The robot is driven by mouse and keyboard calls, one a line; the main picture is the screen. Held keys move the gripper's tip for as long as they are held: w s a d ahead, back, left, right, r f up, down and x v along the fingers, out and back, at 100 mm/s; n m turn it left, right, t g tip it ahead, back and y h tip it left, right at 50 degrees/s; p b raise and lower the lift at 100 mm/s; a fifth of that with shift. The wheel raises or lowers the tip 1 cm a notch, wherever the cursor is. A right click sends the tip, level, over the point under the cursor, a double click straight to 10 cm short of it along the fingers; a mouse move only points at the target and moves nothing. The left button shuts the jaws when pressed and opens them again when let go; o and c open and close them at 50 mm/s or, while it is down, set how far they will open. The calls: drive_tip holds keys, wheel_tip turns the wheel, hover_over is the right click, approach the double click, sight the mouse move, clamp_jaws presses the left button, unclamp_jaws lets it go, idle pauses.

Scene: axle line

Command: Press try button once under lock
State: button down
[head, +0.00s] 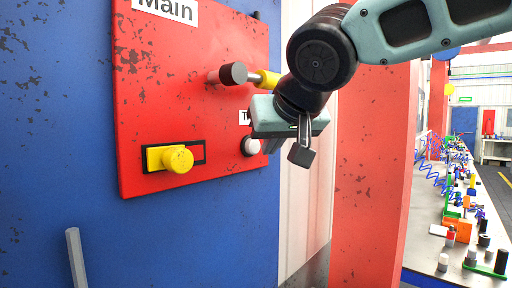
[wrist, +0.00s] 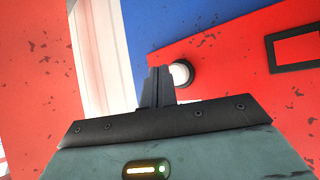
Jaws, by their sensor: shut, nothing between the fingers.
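The try button is a white round button (head: 250,147) in a dark collar, at the lower right of the red panel (head: 215,120). The label above it is mostly hidden by my gripper; only a "T" shows. My gripper (head: 300,154) is shut and empty, fingers pointing down, to the right of the button and apart from it in the head view. In the wrist view the closed fingers (wrist: 159,72) appear just left of the button (wrist: 182,73) and overlap its edge. No lock can be made out clearly; my arm hides part of the panel's right side.
A yellow knob (head: 178,159) sits on a black plate at the panel's lower left. A red cylinder with a dark end (head: 233,73) and a yellow piece (head: 267,78) project above the button. A red post (head: 368,180) stands right. A cluttered bench (head: 425,258) lies beyond.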

drive_tip(key=shift+w+a, duration=0.1)
drive_tip(key=shift+a, duration=0.05)
drive_tip(key=shift+w+a, duration=0.15)
drive_tip(key=shift+a, duration=0.05)
idle(0.3)
drive_tip(key=shift+w+a+r+b, duration=0.15)
drive_tip(key=shift+w+a+b, duration=0.2)
drive_tip(key=shift+a+b, duration=0.15)
idle(1.6)
drive_tip(key=shift+s+d+b, duration=0.4)
drive_tip(key=shift+s+d, duration=0.15)
drive_tip(key=shift+d, duration=0.05)
drive_tip(key=shift+d, duration=0.1)
drive_tip(key=shift+s+d+f+b, duration=0.1)
drive_tip(key=shift+s+d+b, duration=0.25)
drive_tip(key=shift+s+d, duration=0.55)
drive_tip(key=shift+s+d+f+b, duration=0.1)
drive_tip(key=shift+s+d+b, duration=0.25)
drive_tip(key=shift+s+d, duration=0.5)
